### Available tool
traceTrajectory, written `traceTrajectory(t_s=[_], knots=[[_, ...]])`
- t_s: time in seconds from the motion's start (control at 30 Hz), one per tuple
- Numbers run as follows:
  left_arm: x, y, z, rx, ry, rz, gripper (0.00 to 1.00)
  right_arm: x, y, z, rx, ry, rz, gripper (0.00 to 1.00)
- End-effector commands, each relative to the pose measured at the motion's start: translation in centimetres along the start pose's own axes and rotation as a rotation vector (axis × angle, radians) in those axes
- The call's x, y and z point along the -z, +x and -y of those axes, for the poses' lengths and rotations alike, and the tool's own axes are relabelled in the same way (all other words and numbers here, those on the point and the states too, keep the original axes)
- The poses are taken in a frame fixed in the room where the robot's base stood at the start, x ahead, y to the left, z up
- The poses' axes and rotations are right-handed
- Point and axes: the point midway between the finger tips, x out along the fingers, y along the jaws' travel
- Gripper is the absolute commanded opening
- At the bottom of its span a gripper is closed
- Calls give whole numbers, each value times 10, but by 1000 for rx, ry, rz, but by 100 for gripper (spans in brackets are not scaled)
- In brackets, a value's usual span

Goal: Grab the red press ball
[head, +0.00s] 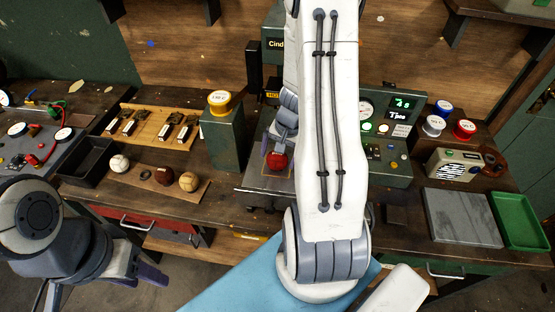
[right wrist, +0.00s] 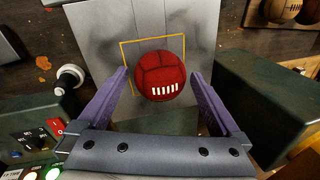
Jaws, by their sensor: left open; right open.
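The red press ball (head: 277,161) is a dark red leather ball with white lacing, resting on the grey metal plate (right wrist: 95,40) of the press, inside a yellow outline. In the right wrist view the ball (right wrist: 160,84) sits between the purple fingers of my right gripper (right wrist: 160,74), with a gap visible on each side. That gripper is open and shows only partly in the head view (head: 276,147), where my right arm hides much of the press. My left gripper (head: 142,276) is open and empty at the lower left, away from the ball.
White, brown and tan balls (head: 189,181) lie on a wooden board left of the press.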

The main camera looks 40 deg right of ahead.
Motion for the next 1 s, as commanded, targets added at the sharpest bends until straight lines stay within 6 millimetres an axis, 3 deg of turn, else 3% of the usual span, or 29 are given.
traceTrajectory(t_s=[0.27, 0.5, 0.8, 1.0], knots=[[0, 1, 0, 0, -1, 0, 50, 0, 4, 0, 0, 0, -2, 100], [0, 1, 0, 0, -1, 0, 50, 0, 4, 0, 0, 0, -1, 18], [0, 0, 0, 0, 0, 0, 50, 0, 1, 1, 1, 0, -2, 18], [0, -6, 0, 0, 0, 0, 50, 1, -20, 5, 1, -3, -5, 18]])
